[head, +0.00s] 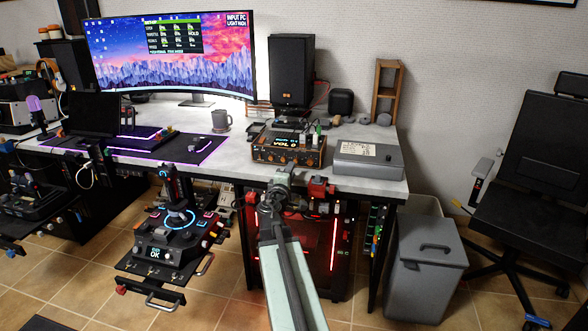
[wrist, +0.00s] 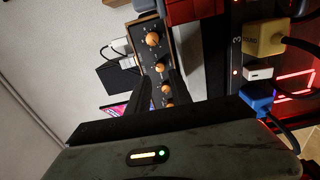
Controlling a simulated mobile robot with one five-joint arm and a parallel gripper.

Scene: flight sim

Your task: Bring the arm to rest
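My arm (head: 290,275) reaches up from the bottom of the head view toward the desk's front edge, with its joints bent near the top. My gripper (head: 283,180) is at the desk edge in front of the amplifier, small and partly hidden by my arm. In the wrist view two dark fingers of my gripper (wrist: 172,78) rise from the grey housing. I see nothing held.
The amplifier (head: 290,146) with orange knobs stands just beyond my gripper. Red blocks (head: 320,188) sit at the desk edge. A joystick panel (head: 172,235) is left of my arm. A grey bin (head: 425,265) and a black chair (head: 540,150) stand right.

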